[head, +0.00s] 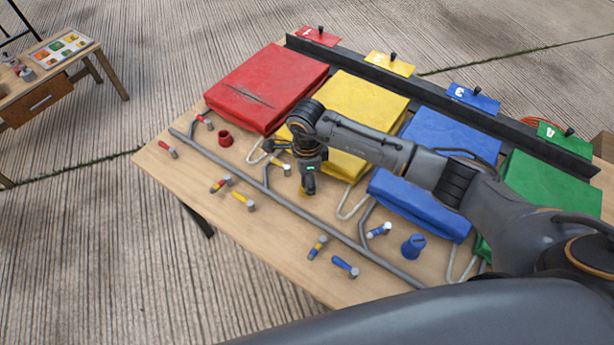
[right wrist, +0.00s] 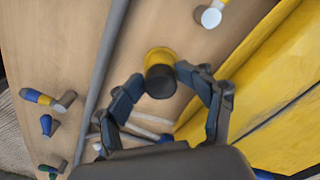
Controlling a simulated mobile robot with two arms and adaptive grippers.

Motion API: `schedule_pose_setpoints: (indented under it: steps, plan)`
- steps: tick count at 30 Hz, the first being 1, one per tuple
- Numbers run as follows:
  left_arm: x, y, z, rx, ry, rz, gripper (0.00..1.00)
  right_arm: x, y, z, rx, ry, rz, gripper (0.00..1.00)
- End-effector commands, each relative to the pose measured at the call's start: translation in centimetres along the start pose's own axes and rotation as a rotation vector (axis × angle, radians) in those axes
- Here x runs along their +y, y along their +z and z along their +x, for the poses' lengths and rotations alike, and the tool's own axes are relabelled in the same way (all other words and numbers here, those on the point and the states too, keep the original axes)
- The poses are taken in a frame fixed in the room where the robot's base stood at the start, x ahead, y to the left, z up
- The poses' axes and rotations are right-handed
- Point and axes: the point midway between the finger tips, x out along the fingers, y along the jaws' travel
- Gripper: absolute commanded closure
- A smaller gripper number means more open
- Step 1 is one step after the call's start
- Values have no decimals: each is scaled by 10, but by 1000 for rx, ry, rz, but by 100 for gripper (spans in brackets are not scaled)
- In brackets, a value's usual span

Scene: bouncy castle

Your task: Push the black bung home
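The black bung (right wrist: 160,82) shows in the right wrist view at the mouth of a short yellow fitting (right wrist: 158,57). How deep it sits I cannot tell. My right gripper (right wrist: 157,78) is open, with one fingertip on each side of the bung; whether either touches it is unclear. In the head view my right gripper (head: 309,172) points down over the table in front of the yellow folded pad (head: 360,105), and it mostly hides the fitting. My left gripper is not in view.
The wooden table (head: 225,265) also bears red (head: 265,85), blue (head: 450,140) and green (head: 550,190) pads. A red fitting (head: 225,138), a blue fitting (head: 413,247) and several small valves lie around. A grey pipe (head: 325,228) runs along the front.

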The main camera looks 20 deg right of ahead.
Motion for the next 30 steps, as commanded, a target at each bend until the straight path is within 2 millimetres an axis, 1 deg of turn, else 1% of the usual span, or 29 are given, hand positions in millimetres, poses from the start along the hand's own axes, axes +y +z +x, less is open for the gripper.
schedule_pose_setpoints:
  steps: [1, 12, 15, 17, 20, 27, 30]
  plan:
    - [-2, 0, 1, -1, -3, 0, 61, 2, -2, 3, 5, 5, 0, 43]
    - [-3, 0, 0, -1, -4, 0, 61, 0, -2, -1, 4, 1, 0, 43]
    - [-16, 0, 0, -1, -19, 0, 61, -1, -2, -2, 3, -1, 0, 43]
    - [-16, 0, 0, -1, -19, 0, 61, -1, -1, -6, 2, -3, 0, 43]
    - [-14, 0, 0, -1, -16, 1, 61, -2, -1, -18, 1, -5, -1, 43]
    - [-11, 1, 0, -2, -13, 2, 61, -1, 0, -56, 0, -5, -2, 43]
    - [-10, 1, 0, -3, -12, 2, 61, -1, 0, -68, 0, -4, -2, 43]
